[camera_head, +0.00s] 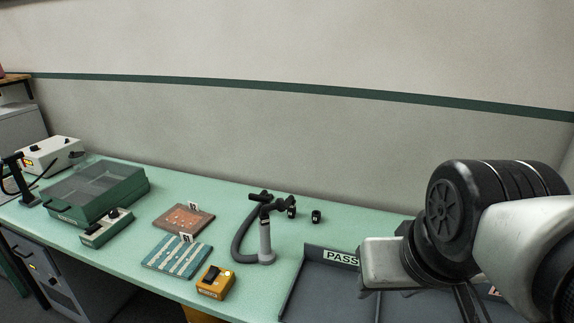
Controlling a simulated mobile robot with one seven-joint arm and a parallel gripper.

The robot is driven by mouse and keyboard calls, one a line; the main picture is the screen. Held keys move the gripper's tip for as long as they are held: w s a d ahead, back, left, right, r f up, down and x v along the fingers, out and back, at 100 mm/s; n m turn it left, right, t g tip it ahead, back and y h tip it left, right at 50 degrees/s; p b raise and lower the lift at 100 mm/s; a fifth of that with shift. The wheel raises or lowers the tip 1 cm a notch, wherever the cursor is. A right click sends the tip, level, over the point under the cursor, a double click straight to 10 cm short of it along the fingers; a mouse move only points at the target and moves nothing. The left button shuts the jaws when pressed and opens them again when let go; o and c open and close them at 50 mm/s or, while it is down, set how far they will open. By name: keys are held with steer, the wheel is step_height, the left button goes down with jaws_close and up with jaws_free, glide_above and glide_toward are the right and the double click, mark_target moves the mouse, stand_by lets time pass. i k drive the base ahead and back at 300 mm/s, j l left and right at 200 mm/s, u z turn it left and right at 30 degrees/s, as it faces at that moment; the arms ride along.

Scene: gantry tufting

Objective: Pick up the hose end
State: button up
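A dark grey hose (240,238) stands in a curve on the green bench, right of the middle of the bench top. A lighter grey upright cylinder (265,240) stands beside it, with black fittings at its top. I cannot tell for certain which part is the hose end. My gripper (470,308) is at the lower right, over the tray and well to the right of the hose. Its dark fingers are partly cut off by the bottom edge, so its opening is unclear.
A grey tray (318,283) marked PASS lies under my arm. A small black piece (316,216) sits right of the hose. A yellow box (215,283), striped board (177,257), brown board (184,219) and green case (98,190) stand to the left. The wall is behind.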

mark_target(267, 256)
steer(key=u, duration=0.75)
steer(key=i+j+z, duration=0.15)
steer(key=j, duration=0.2)
steer(key=i+j+z, duration=0.1)
steer(key=j, duration=0.25)
steer(key=i+j+z, duration=0.15)
steer(key=j, duration=0.25)
steer(key=i+j+z, duration=0.1)
steer(key=i+j, duration=0.15)
steer(key=j, duration=0.15)
steer(key=i+j+z, duration=0.15)
steer(key=j, duration=0.25)
steer(key=i+j+z, duration=0.1)
steer(key=j, duration=0.3)
steer(key=j+z, duration=0.15)
steer(key=j, duration=0.25)
steer(key=i, duration=0.05)
